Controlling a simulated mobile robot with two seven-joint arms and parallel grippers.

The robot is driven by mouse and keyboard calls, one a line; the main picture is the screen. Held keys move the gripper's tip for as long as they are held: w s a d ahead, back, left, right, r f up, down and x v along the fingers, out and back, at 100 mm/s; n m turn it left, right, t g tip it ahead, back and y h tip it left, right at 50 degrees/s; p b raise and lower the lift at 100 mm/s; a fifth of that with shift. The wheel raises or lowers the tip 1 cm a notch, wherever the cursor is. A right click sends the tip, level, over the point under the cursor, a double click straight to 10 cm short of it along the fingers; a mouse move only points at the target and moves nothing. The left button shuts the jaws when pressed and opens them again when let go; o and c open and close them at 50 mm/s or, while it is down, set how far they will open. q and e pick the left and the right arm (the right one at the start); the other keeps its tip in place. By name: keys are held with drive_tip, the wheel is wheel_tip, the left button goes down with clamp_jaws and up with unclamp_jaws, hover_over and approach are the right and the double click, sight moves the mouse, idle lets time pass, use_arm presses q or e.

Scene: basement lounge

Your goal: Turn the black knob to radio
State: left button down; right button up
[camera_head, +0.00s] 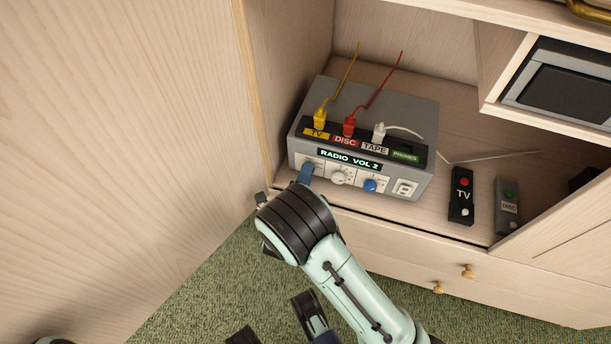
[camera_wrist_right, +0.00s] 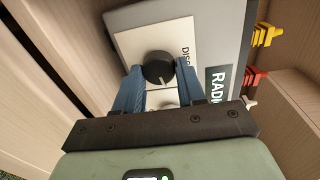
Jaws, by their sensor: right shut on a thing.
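The black knob (camera_wrist_right: 158,68) sits on a white panel on the front of the grey radio unit (camera_head: 429,178). My right gripper (camera_head: 305,173) is at the left end of the unit's front and hides the knob in the head view. In the wrist view its two blue fingers (camera_wrist_right: 158,74) are shut on the knob, one on each side. The knob's short white pointer line slants down to the right in that view. A "DISC" label shows beside the knob there. The display (camera_head: 349,159) reads "RADIO VOL 2".
A white knob (camera_head: 338,177), a blue knob (camera_head: 370,185) and a switch (camera_head: 405,188) lie right of my gripper. Yellow (camera_head: 320,119), red (camera_head: 349,125) and white (camera_head: 379,132) plugs stand on top. Two remotes, TV (camera_head: 462,196) and DISC (camera_head: 508,206), are right. A cabinet wall is close left.

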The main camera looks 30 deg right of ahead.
use_arm(q)
drive_tip(key=shift+s+a+f+g+b, duration=0.1)
drive_tip(key=shift+s+f+g+b, duration=0.2)
drive_tip(key=shift+s+f, duration=0.35)
use_arm(e)
drive_tip(key=shift+a+m, duration=0.1)
drive_tip(key=shift+m, duration=0.8)
use_arm(q)
drive_tip(key=shift+s+r, duration=0.1)
drive_tip(key=shift+s, duration=0.1)
use_arm(e)
drive_tip(key=o, duration=1.1)
drive_tip(key=shift+c, duration=0.2)
use_arm(q)
drive_tip(key=shift+w, duration=0.1)
drive_tip(key=shift+t, duration=0.9)
drive_tip(key=w+r, duration=0.1)
drive_tip(key=w+r+p, duration=0.1)
drive_tip(key=w, duration=0.1)
drive_tip(key=w+r+p, duration=0.1)
drive_tip(key=shift+w+d+r, duration=0.3)
drive_tip(key=shift+d+r, duration=0.05)
use_arm(e)
drive_tip(key=f+v, duration=0.1)
drive_tip(key=v, duration=1.2)
drive_tip(key=shift+s+r, duration=0.2)
drive_tip(key=shift+r, duration=0.25)
